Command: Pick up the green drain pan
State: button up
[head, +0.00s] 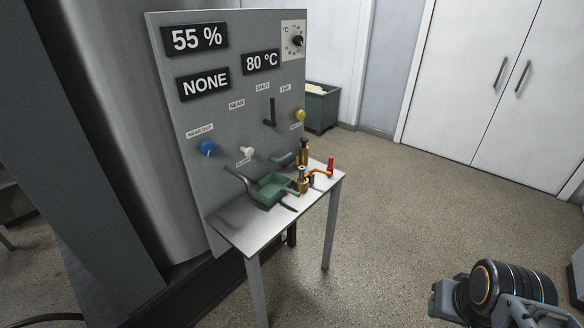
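The green drain pan (270,190) is a shallow, dark green open tray. It sits on the small grey table (240,232) in front of the panel, left of the brass valve fittings (301,180). A dark handle-like bar reaches from its side up and to the left. My arm shows at the lower right, far from the table. The blocky end at its left, which seems to be my gripper (442,300), is apart from the pan. Its fingers cannot be made out, and nothing held is visible.
The upright grey panel (222,120) with knobs and displays stands behind the table. A red-handled valve (330,166) is at the table's right end. A green bin (322,108) stands by the back wall. The floor between my arm and the table is clear.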

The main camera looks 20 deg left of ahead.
aim_at(271, 189)
jog(key=i, duration=1.8)
jog(key=u, duration=4.2)
